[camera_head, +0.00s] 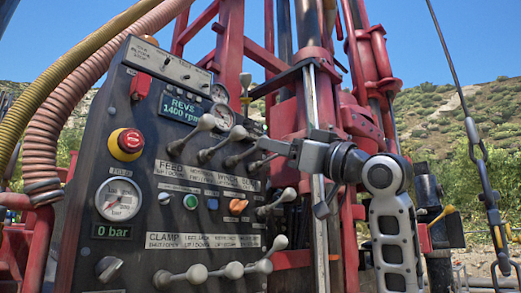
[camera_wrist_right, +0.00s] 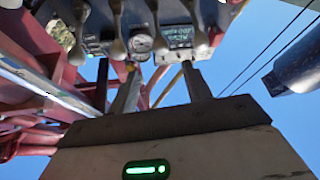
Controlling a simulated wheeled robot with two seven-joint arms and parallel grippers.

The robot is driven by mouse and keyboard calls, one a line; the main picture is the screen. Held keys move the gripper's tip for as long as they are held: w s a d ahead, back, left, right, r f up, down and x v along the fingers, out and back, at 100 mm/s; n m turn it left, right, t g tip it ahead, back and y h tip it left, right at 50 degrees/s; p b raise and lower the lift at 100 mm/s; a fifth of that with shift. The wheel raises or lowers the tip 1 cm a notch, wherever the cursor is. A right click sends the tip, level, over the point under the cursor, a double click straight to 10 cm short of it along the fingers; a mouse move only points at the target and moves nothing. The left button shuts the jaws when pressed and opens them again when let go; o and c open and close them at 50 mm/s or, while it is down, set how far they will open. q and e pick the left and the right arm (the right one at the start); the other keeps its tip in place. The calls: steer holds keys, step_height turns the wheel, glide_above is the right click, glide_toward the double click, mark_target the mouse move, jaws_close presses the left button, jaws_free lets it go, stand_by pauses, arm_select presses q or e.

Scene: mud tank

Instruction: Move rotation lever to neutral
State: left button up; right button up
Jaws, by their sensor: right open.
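The control panel (camera_head: 150,160) stands at the left of the head view, with several ball-topped levers. A pale knob (camera_head: 205,122) and another pale knob (camera_head: 238,133) stick out of its upper row. I cannot read which lever is marked rotation. My right gripper (camera_head: 268,145) reaches in from the right, close to the right end of that row; whether it touches a lever is unclear. In the right wrist view its two fingers (camera_wrist_right: 160,88) are apart, with lever knobs (camera_wrist_right: 160,45) beyond the tips. Nothing shows held between them. My left gripper is out of view.
Lower levers (camera_head: 233,270) stick out along the panel's bottom edge. A red emergency button (camera_head: 127,144) and a pressure gauge (camera_head: 119,199) are on the left. Red mast beams (camera_head: 300,110) stand behind my gripper. Thick hoses (camera_head: 60,110) run at far left; a chain (camera_head: 490,200) hangs at right.

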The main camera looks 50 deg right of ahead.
steer(key=v, duration=0.2)
steer(key=shift+s, duration=0.25)
stand_by(0.5)
